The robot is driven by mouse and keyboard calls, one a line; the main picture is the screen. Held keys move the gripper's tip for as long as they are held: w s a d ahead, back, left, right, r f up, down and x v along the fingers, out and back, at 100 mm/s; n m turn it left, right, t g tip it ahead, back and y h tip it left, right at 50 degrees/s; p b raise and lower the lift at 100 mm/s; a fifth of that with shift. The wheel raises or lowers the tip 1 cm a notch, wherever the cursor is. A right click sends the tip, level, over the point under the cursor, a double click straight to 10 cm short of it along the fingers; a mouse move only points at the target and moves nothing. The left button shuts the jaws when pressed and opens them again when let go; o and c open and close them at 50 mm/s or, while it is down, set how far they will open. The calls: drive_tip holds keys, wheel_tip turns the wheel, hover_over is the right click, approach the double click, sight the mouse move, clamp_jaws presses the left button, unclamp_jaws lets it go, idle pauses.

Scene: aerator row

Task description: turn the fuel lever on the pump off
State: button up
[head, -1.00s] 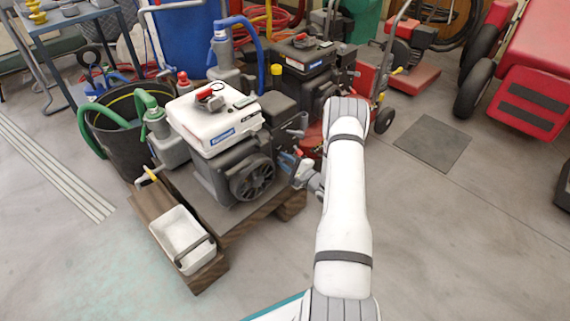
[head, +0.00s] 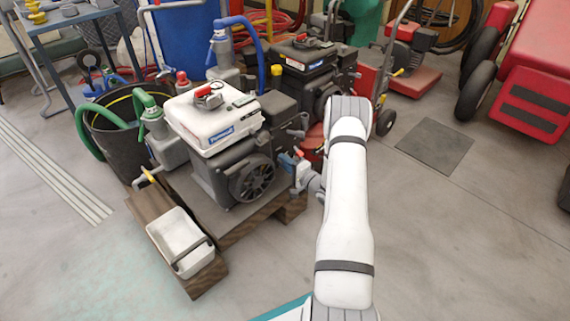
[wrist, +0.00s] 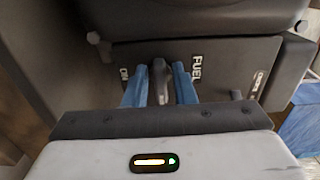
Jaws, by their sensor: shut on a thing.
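The pump with a white fuel tank (head: 213,122) and a dark engine sits on a wooden pallet in the head view. My gripper (head: 291,163) is at the engine's right side there, partly hidden by my arm. In the wrist view the two blue fingers of my gripper (wrist: 159,88) stand on either side of the grey fuel lever (wrist: 160,74) and are shut on it. The lever points along the fingers, beside a white FUEL label (wrist: 196,70). A second label left of the lever is partly hidden by the left finger. The lever's base is hard to see.
A small grey knob (wrist: 236,95) and another label (wrist: 259,85) are to the right on the dark panel. A white bin (head: 180,242) stands on the pallet's front. A second pump (head: 305,62) stands behind. The floor in front and to the right is clear.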

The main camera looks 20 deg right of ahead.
drive_tip(key=shift+f, duration=0.1)
drive_tip(key=o, duration=0.7)
drive_tip(key=p+v, duration=0.2)
drive_tip(key=v, duration=0.5)
drive_tip(key=shift+s+d+p, duration=0.1)
drive_tip(key=shift+s+p, duration=0.3)
